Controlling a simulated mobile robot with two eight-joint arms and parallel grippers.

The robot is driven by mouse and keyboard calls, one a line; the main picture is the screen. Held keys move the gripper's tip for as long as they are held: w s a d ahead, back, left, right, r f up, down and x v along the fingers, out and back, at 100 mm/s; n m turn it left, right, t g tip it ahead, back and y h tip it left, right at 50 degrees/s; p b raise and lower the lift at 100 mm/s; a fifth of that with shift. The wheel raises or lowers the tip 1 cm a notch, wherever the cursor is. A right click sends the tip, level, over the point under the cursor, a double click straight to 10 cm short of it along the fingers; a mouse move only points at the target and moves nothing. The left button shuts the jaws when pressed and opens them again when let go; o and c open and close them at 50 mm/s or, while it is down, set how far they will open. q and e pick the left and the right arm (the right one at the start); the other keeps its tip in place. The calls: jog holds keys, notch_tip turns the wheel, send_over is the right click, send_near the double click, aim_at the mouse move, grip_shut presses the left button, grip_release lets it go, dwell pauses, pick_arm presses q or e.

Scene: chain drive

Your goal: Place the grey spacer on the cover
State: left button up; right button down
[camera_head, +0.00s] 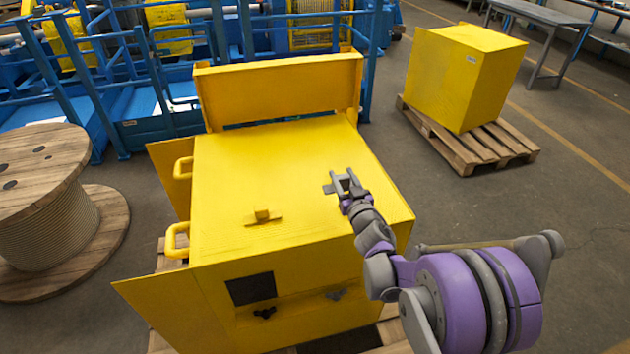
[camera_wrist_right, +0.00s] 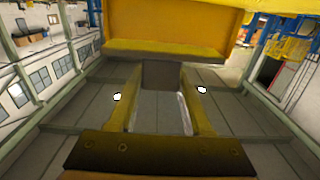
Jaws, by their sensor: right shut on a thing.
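The yellow cover (camera_head: 285,165) is the broad flat top of the machine housing in the middle of the head view. My right gripper (camera_head: 343,181) is over the right part of the cover, shut on a small grey spacer (camera_head: 329,189). In the right wrist view the spacer (camera_wrist_right: 161,75) is a grey square block between the two fingertips. I cannot tell whether the spacer touches the cover or hangs just above it. My left gripper is not in view.
A yellow piece with a knob (camera_head: 263,216) lies on the cover's front left. A raised yellow panel (camera_head: 280,90) stands along its back edge. Two yellow handles (camera_head: 176,240) stick out left. A cable drum (camera_head: 45,205) stands left, and a yellow box (camera_head: 465,80) on a pallet stands back right.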

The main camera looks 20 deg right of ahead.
notch_tip(320, 180, down, 8)
jog(key=shift+r, duration=0.1)
jog(key=shift+c, duration=1.6)
grip_release()
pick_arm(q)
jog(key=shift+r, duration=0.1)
pick_arm(e)
jog(key=shift+s, duration=0.1)
